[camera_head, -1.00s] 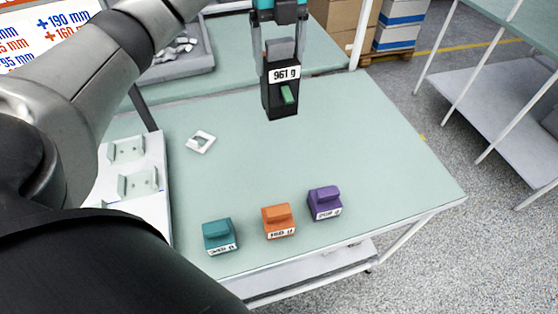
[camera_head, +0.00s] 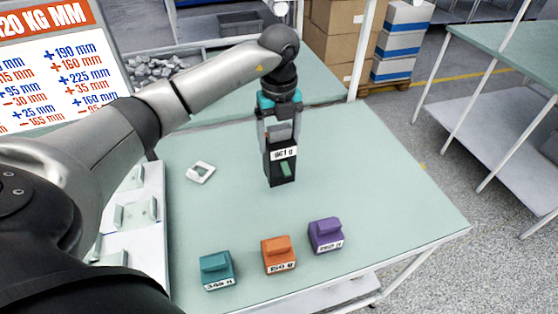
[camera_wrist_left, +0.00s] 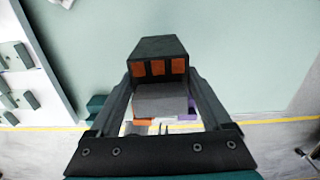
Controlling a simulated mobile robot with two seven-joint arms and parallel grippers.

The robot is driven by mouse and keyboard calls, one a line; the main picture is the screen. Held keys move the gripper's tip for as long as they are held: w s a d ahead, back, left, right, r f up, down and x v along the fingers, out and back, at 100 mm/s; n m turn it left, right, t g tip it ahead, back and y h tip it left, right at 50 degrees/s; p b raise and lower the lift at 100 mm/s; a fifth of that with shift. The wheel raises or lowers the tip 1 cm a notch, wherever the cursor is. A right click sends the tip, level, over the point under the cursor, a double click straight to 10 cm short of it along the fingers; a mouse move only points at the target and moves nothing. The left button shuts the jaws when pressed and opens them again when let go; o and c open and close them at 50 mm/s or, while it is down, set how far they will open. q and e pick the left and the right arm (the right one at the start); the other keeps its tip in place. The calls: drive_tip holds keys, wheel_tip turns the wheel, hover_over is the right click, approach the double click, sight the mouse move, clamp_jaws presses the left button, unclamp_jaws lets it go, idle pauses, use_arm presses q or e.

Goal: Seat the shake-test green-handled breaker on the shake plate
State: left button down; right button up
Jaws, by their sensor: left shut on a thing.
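The green-handled breaker (camera_head: 281,168) is a black block with a white label and a green lever. It hangs upright over the green table. My left gripper (camera_head: 282,138) is shut on its grey top part. In the left wrist view the breaker (camera_wrist_left: 160,50) sits between the two fingers of my left gripper (camera_wrist_left: 163,100), with several orange patches on its end. Whether its bottom touches the table is hard to tell. A white panel with pale raised seats (camera_head: 134,213) stands at the left, partly hidden by my arm; I cannot tell whether it is the shake plate. My right gripper is not in view.
Teal (camera_head: 216,270), orange (camera_head: 278,254) and purple (camera_head: 326,235) labelled blocks stand near the table's front edge. A white square ring (camera_head: 200,172) lies on the table (camera_head: 380,190). The table's right side is clear. A board with printed numbers (camera_head: 60,65) stands at the back left.

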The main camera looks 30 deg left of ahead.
sight(279, 162)
use_arm(q)
drive_tip(key=shift+w+f, duration=0.1)
drive_tip(key=shift+f, duration=3.4)
drive_tip(key=shift+f, duration=0.2)
unclamp_jaws()
drive_tip(key=shift+f, duration=0.1)
wheel_tip(279, 162, up, 15)
drive_tip(key=shift+d+r, duration=0.1)
drive_tip(key=shift+r, duration=0.05)
